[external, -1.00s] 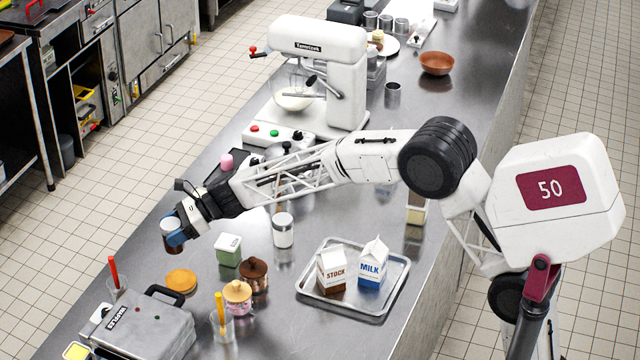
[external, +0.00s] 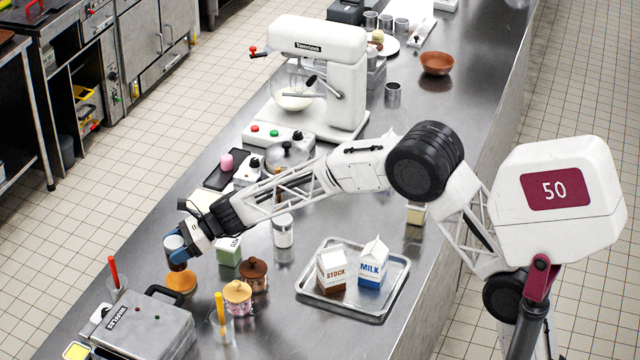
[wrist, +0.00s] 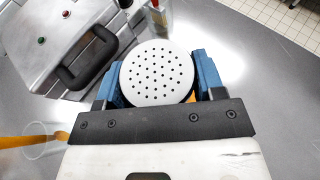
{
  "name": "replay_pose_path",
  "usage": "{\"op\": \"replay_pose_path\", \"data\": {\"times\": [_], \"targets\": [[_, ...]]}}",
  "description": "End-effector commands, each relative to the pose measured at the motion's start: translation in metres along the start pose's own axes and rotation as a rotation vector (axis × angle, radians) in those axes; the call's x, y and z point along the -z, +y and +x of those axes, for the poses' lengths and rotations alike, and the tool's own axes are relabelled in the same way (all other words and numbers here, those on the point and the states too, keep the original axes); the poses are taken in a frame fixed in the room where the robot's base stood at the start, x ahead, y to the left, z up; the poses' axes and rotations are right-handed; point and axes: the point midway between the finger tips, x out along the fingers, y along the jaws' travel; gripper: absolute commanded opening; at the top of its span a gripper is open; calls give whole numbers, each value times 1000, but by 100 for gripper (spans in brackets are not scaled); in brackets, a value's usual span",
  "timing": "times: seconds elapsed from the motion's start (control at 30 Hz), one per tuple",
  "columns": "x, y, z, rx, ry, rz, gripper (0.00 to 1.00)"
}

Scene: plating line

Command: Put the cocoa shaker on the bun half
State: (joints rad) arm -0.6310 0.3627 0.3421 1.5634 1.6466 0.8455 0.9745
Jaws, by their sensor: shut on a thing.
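The cocoa shaker (external: 176,247) is a brown jar with a pale top. My gripper (external: 184,254) is shut on it. In the wrist view the shaker's white perforated lid (wrist: 157,72) sits between the two blue fingers of the gripper (wrist: 158,80). The bun half (external: 181,281) is a flat orange-brown round on the steel counter. In the external view the shaker's lower end is just above the bun half's far edge; I cannot tell whether they touch. In the wrist view a sliver of orange (wrist: 193,97) shows beside the lid; the rest of it is hidden.
The waffle maker (external: 145,325) stands in front of the bun half. Two lidded jars (external: 254,275) and a green carton (external: 228,251) stand to its right. A glass with an orange stick (external: 221,320) is nearer the front. A tray (external: 345,308) holds two cartons.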

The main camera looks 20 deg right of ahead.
Motion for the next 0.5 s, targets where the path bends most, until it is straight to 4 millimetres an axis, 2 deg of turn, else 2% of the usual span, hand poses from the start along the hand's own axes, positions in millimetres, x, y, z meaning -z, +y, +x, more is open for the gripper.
{"op": "replay_pose_path", "data": {"times": [0.5], "targets": [[34,0,14,0,-1,0,35]]}}
